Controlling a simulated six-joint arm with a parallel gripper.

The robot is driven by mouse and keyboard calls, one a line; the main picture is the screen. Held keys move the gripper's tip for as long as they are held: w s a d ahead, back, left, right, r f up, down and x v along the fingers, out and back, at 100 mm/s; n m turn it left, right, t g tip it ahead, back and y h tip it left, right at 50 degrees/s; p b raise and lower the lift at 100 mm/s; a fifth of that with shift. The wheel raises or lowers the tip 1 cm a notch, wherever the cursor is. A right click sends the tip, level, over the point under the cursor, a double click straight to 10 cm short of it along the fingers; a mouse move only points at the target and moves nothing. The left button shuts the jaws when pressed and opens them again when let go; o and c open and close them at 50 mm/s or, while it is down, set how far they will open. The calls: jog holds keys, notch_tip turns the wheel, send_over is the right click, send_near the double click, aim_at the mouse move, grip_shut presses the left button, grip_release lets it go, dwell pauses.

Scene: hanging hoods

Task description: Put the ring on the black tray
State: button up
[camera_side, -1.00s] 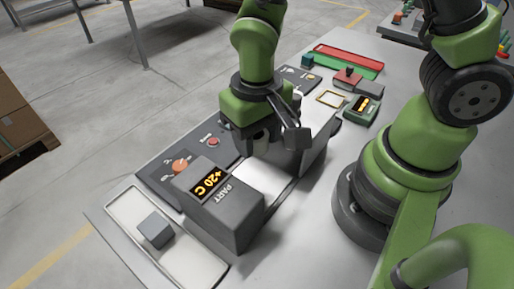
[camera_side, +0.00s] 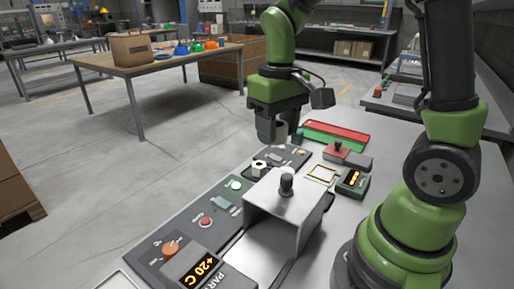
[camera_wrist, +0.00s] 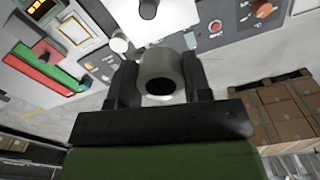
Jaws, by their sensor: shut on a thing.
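The ring (camera_wrist: 160,70) is a thick grey-metal ring with a dark bore, held between the fingers in the wrist view. My gripper (camera_wrist: 160,80) is shut on it. In the side view my gripper (camera_side: 272,132) hangs in the air beyond the hood, above the far part of the control panel. A pale piece of the ring (camera_side: 282,130) shows beside its fingers. I cannot pick out a black tray in either view. A red tray (camera_side: 340,133) and a green tray (camera_side: 328,144) lie behind and to the right of the gripper.
A grey metal hood (camera_side: 277,204) with a black knob stands on the bench in front. A white holed cylinder (camera_side: 259,168) stands on the dark panel. A gold-framed square (camera_side: 321,173), a green display box (camera_side: 351,184) and a red block (camera_side: 336,152) are to the right.

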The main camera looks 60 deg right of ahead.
jog(key=s+d, duration=0.2)
jog(key=d, duration=0.5)
jog(key=s+d, duration=0.3)
jog(key=d, duration=0.3)
jog(key=shift+w+f, duration=0.15)
jog(key=shift+f, duration=4.9)
jog(key=shift+w+f, duration=0.1)
jog(key=shift+f, duration=4.95)
jog(key=shift+d+f, duration=0.1)
jog(key=shift+f, duration=0.95)
jog(key=o, duration=0.8)
jog(key=shift+o, duration=1.1)
notch_tip(320, 180, up, 22)
jog(key=shift+w, duration=0.15)
jog(key=w+a, duration=0.1)
jog(key=a, duration=0.3)
jog(key=w+a, duration=0.1)
jog(key=a, duration=0.3)
jog(key=w+a, duration=0.2)
jog(key=a, duration=0.1)
jog(key=shift+a+r, duration=0.15)
jog(key=shift+a, duration=0.25)
jog(key=a, duration=0.9)
jog(key=s+d+r+m+t+y, duration=0.1)
jog(key=s+d+r+t+y, duration=0.1)
jog(key=s+r+t, duration=0.5)
notch_tip(320, 180, up, 2)
jog(key=s, duration=0.2)
jog(key=shift+s+r, duration=0.15)
jog(key=shift+s, duration=0.2)
